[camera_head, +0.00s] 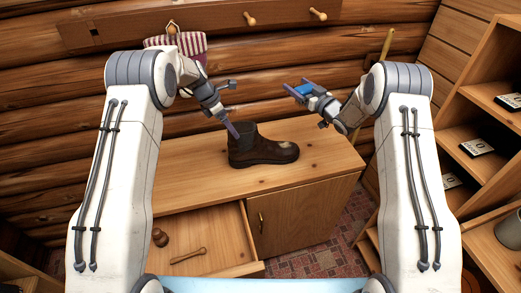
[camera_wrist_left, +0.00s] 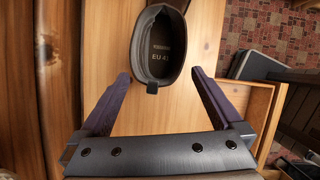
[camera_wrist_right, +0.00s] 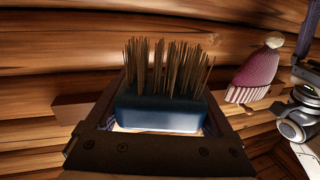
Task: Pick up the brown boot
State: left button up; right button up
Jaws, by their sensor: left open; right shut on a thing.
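The brown boot (camera_head: 262,150) stands upright on the wooden cabinet top, its toe pointing right in the head view. My left gripper (camera_head: 232,108) is open and empty just above the boot's shaft. In the left wrist view the boot's opening (camera_wrist_left: 158,48), with "EU 43"-like lettering inside, lies ahead of and between the two spread fingers. My right gripper (camera_head: 297,86) is shut on a blue brush, raised to the right above the cabinet. The right wrist view shows the blue brush (camera_wrist_right: 160,112) with its brown bristles pointing away from the gripper.
The cabinet (camera_head: 330,150) has an open drawer (camera_head: 222,222) holding a wooden-handled item (camera_head: 188,255) and a small brown knob-like thing. A shelf unit (camera_head: 470,100) stands at the right. A log wall with a peg rail (camera_head: 205,20) and a striped knit hat (camera_head: 190,43) is behind.

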pick_arm(q)
jog(key=x, duration=0.6)
jog(key=shift+w+f, duration=0.2)
jog(key=shift+f, duration=0.15)
jog(key=shift+d, duration=0.15)
jog(key=shift+r, duration=0.1)
grip_shut()
notch_tip(320, 180, up, 9)
send_near(251, 148)
jog(key=shift+w+a+f, duration=0.2)
jog(key=shift+w+f, duration=0.45)
jog(key=shift+f, duration=0.05)
jog(key=shift+w+a+f, duration=0.2)
jog(key=shift+w+f, duration=0.4)
jog(key=shift+f, duration=0.1)
jog(key=shift+w+a+f, duration=0.2)
jog(key=shift+w+f, duration=0.45)
jog(key=shift+f, duration=0.25)
grip_release()
jog(key=shift+s, duration=0.1)
